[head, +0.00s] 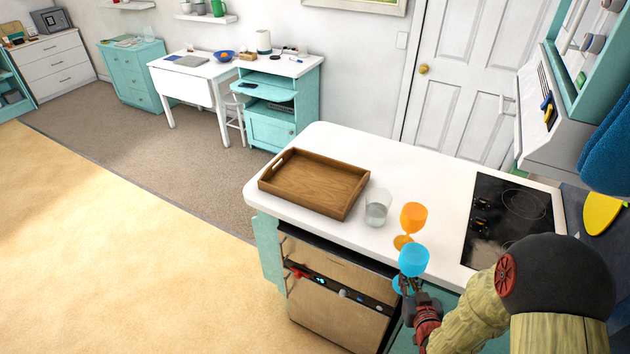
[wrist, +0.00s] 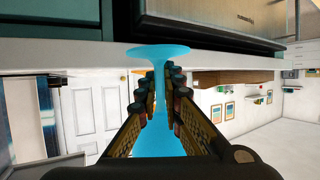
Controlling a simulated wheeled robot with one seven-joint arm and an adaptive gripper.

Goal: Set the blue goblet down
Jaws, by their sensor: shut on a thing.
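The blue goblet (head: 414,259) is upright in the head view, at the front edge of the white counter (head: 345,226). My gripper (head: 409,287) is shut on its stem. The wrist view is upside down; there the fingers (wrist: 160,82) close around the stem of the goblet, and its round foot (wrist: 158,51) shows beyond them against the counter's edge. In the head view the foot is mostly hidden by my gripper and overlaps the cabinet front. I cannot tell that it touches any surface.
An orange goblet (head: 413,217) stands on the counter just behind the blue one. A clear glass (head: 377,208) stands to its left, then a wooden tray (head: 347,207). A black cooktop (head: 510,213) lies to the right. Bare counter shows between the orange goblet and cooktop.

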